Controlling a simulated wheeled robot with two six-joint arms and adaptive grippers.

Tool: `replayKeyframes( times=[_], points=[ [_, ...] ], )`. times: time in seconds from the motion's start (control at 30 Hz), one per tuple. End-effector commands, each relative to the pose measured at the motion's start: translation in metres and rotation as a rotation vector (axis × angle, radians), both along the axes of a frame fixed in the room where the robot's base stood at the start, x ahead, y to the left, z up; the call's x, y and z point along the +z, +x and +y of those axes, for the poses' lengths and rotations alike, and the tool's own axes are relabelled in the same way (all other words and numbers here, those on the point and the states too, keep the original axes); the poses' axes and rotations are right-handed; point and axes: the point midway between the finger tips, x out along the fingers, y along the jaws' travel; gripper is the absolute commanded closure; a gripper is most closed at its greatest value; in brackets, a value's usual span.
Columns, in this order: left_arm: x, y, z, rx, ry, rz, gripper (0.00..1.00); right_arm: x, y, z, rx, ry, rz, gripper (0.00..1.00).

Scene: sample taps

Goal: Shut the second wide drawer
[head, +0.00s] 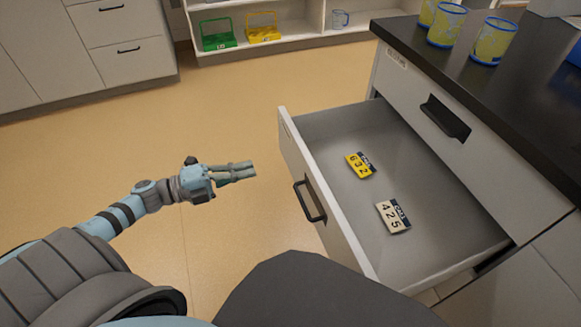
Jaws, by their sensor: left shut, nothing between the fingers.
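The wide drawer (283,133) stands pulled well out of the cabinet on the right. It is below a closed drawer front (408,92) with a black handle (445,119). The open drawer's front has a dark bar handle (309,201) facing left. My right gripper is not in view.
The black countertop (415,35) holds several yellow and blue cups (493,42). Grey cabinets (125,45) stand at back left. Open floor (110,150) lies left of the drawer.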

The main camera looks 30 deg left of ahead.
Motion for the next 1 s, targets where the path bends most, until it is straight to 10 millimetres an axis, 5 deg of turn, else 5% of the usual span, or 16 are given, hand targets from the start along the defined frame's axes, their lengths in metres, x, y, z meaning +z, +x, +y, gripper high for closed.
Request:
replayKeyframes(
  times=[0.5, 1.0],
  points=[
    [0.000, 0.078, -0.068, 0.007, -0.008, 0.000, 1.00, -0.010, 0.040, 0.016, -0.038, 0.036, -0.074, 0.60],
    [0.000, 0.088, -0.077, 0.007, -0.004, 0.004, 1.00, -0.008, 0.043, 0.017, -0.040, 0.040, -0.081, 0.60]
  ],
)
